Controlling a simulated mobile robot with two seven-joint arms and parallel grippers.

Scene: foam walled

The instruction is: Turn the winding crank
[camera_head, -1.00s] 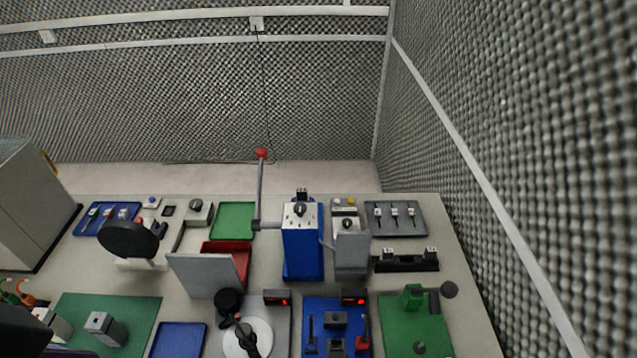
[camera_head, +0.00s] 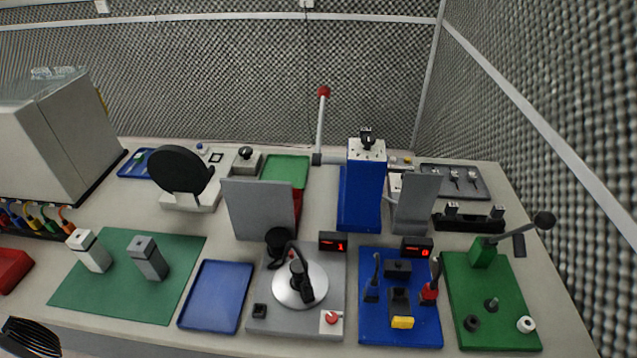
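The block stands at the back of a green board (camera_head: 488,305) at the right of the table. A short dark grip (camera_head: 519,245) shows beside the arm. A white ring, a dark ring and a peg are at the front of the board. A dark ribbed part (camera_head: 30,338), seemingly of my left arm, is cut off in the bottom left corner, far from the crank. Its fingertips cannot be made out. My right gripper is not in view.
A blue board (camera_head: 400,330) with tools and a grey plate (camera_head: 283,324) with a turntable stand left of the green board. A tall blue block (camera_head: 361,200) with a red-knobbed lever (camera_head: 323,110) rises behind. Grey panels also stand upright. A foam wall is at right.

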